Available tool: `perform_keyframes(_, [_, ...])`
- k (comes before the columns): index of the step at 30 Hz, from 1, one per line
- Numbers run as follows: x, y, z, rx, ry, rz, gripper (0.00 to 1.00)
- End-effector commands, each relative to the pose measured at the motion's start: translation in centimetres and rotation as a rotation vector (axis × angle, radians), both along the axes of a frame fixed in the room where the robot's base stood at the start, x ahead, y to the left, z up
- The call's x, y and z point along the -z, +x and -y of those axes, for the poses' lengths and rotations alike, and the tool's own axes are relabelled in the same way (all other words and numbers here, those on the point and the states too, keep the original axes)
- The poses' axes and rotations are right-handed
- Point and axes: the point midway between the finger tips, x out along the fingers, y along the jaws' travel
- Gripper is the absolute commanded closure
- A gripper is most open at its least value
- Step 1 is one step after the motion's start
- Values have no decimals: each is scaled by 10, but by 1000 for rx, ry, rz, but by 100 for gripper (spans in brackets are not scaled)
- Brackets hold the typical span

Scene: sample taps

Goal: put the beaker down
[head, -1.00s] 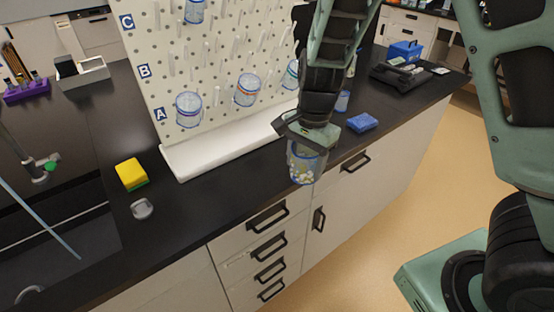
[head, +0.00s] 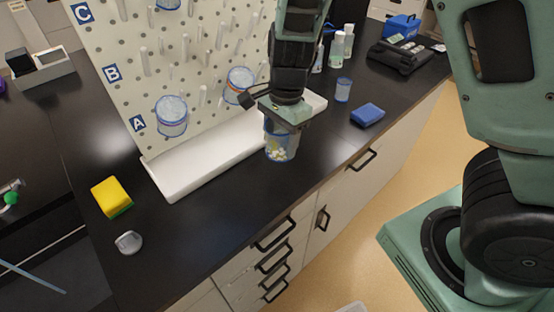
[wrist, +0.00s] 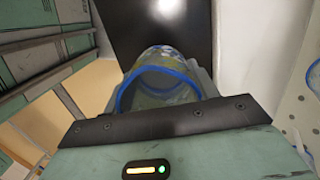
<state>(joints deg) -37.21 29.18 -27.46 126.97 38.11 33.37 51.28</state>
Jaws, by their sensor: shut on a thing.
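The beaker (head: 280,147) is clear with a blue rim and has pale yellow and white pieces in its bottom. My gripper (head: 283,122) is shut on it near the rim, in the middle of the head view. The beaker is upright over the black worktop (head: 215,230), just right of the white tray's front side. I cannot tell whether its base touches the worktop. In the wrist view the beaker (wrist: 160,78) shows its blue rim close up, between the gripper fingers.
A pegboard (head: 140,90) with beakers hung on pegs stands behind the white drip tray (head: 200,170). A blue block (head: 368,115) and a small blue-tinted cup (head: 343,90) lie to the right. A yellow sponge (head: 111,197) lies at left. The worktop between beaker and front edge is clear.

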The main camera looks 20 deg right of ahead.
Motion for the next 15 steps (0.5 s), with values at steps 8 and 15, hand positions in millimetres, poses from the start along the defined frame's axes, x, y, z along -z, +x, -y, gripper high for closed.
perform_keyframes(8, [36,0,0,0,0,-1,63])
perform_keyframes(15, [67,0,0,2,1,-1,63])
